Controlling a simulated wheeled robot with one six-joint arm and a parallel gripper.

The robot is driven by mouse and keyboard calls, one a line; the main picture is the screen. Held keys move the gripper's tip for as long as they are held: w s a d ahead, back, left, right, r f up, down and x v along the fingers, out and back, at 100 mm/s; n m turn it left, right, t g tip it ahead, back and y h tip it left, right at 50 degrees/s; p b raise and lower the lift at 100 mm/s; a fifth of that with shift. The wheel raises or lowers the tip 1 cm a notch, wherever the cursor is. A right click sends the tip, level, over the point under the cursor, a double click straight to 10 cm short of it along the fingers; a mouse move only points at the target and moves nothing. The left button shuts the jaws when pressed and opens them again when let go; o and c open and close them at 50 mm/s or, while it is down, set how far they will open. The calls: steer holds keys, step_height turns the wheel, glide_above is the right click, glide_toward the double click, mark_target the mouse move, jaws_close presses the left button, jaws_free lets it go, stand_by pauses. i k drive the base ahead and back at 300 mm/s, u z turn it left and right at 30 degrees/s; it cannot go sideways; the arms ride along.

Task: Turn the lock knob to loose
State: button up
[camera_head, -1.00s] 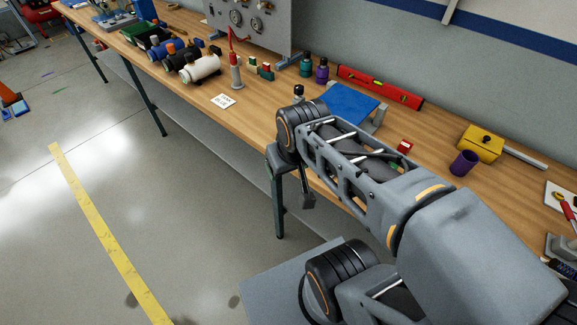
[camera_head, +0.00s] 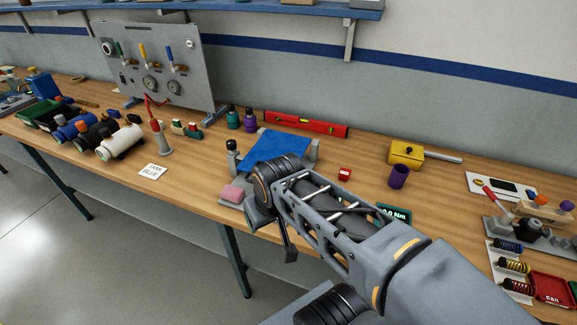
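No part in view is clearly marked as the lock knob. A small black knob-like top (camera_head: 232,145) sits on a short post at the left of a tilted blue plate (camera_head: 275,148). My arm covers the near side of that plate. Round dials (camera_head: 150,85) and coloured levers show on the grey upright panel (camera_head: 190,75) at the back left. My gripper is not clearly seen; a dark narrow part (camera_head: 289,245) hangs below my arm's far joint at the table's front edge, and I cannot tell whether it is a finger.
Left on the wooden bench (camera_head: 340,155) are white, black and blue cylinders (camera_head: 120,142) and a "TANK BLUE" card (camera_head: 153,172). Behind stand a red level (camera_head: 305,124) and a yellow box (camera_head: 406,154). A purple cup (camera_head: 398,176), springs and a red tray (camera_head: 553,288) are right.

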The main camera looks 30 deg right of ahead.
mark_target(231, 144)
steer(key=u, duration=0.3)
steer(key=k, duration=0.7)
steer(key=z, duration=0.1)
steer(key=i, duration=0.45)
steer(key=u, duration=0.85)
steer(key=i, duration=0.8)
steer(key=z, duration=0.25)
